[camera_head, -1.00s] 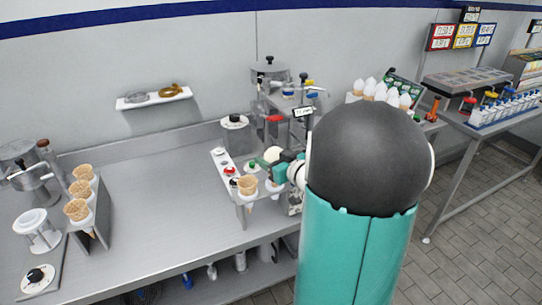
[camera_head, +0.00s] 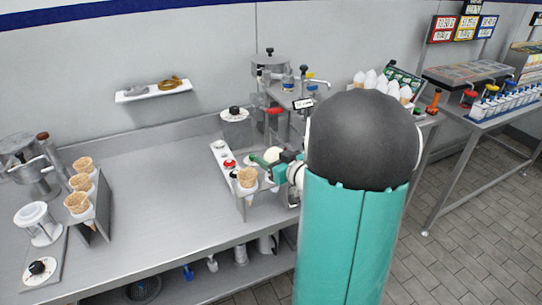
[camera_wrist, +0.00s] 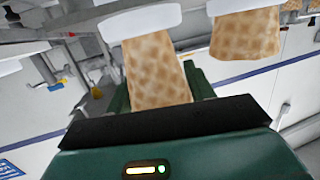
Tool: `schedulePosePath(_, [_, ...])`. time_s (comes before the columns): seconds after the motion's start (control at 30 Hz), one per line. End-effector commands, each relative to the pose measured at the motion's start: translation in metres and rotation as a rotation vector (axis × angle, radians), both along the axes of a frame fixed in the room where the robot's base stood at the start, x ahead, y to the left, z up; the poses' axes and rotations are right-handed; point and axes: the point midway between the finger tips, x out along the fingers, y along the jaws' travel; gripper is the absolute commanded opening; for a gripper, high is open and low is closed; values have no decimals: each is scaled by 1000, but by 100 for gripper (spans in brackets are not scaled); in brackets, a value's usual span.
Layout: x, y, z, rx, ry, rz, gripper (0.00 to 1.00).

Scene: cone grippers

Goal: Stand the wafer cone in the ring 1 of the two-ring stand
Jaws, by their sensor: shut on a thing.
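My gripper (camera_head: 260,160) is at the two-ring stand (camera_head: 243,208) on the counter. In the wrist view its fingers are shut on a wafer cone (camera_wrist: 157,72), a tan waffle-patterned cone. A white ring (camera_wrist: 140,22) surrounds the cone's far, narrower end; how deep it sits is unclear. A second wafer cone (camera_wrist: 246,36) stands beside it in the other white ring (camera_wrist: 240,5). In the head view one wafer cone (camera_head: 247,178) shows at the stand's front; the held cone is hidden by my gripper. I cannot tell which ring is ring 1.
A stand with several wafer cones (camera_head: 80,183) is on the left of the counter (camera_head: 155,200). The counter's middle is clear.

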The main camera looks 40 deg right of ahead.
Motion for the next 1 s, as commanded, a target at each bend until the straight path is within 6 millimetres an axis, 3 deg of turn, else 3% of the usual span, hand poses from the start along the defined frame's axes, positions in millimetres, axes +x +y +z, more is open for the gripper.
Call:
schedulePosePath(0.97, [0,0,-26,0,0,0,44])
schedulePosePath(1.0, [0,0,-26,-1,0,0,61])
